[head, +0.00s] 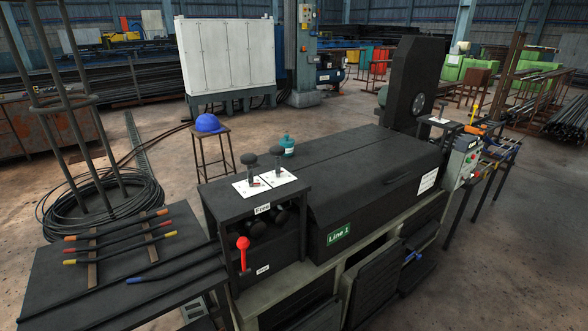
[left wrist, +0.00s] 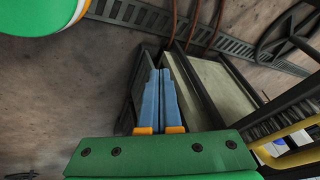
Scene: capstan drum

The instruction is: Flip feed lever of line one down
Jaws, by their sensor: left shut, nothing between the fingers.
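The Line 1 machine (head: 375,180) is a dark cabinet with a green "Line 1" sign (head: 338,234) on its front. At its left end a red-knobbed lever (head: 243,245) stands with its knob up, between two small white labels too small to read surely. Two black-knobbed levers (head: 250,162) (head: 277,155) stand upright on white plates on top. I cannot tell for sure which lever is the feed lever. No lever shows there. My right gripper is in neither view.
A rack of bars with coloured ends (head: 120,238) adjoins the machine's left end. A wire coil (head: 105,205) lies behind it. A stool (head: 212,150) with a blue helmet (head: 208,123) stands behind the machine. The floor at right front (head: 490,270) is clear.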

